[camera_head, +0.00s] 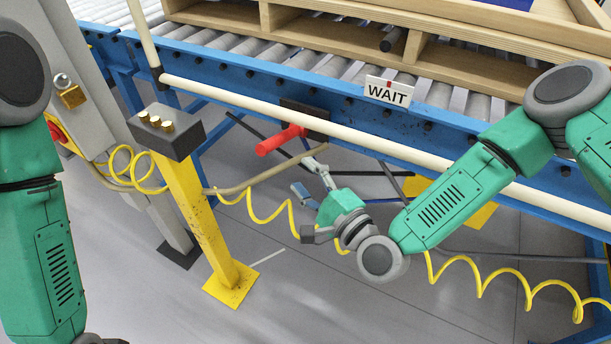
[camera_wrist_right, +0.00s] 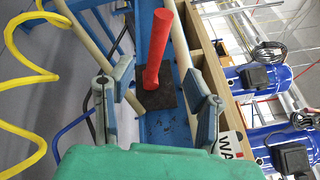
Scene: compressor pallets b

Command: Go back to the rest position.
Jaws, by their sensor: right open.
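My right gripper (camera_head: 309,178) is open and empty in front of the blue conveyor frame, below the red handle (camera_head: 281,139). In the right wrist view the two fingers of my right gripper (camera_wrist_right: 155,100) stand wide apart. The red handle (camera_wrist_right: 158,45) shows between and beyond them, on a dark plate (camera_wrist_right: 160,97), with no finger closed on it. My left arm (camera_head: 45,230) hangs down along the left edge of the head view, and its gripper is out of view.
A blue roller conveyor (camera_head: 260,75) carries a wooden pallet (camera_head: 340,35) behind a pale rail (camera_head: 340,130). A WAIT sign (camera_head: 388,92) hangs there. A yellow post (camera_head: 200,215) with a button box (camera_head: 165,130) stands at left. Yellow coiled hoses (camera_head: 480,285) hang near my right arm. Blue compressors (camera_wrist_right: 265,80) show in the wrist view.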

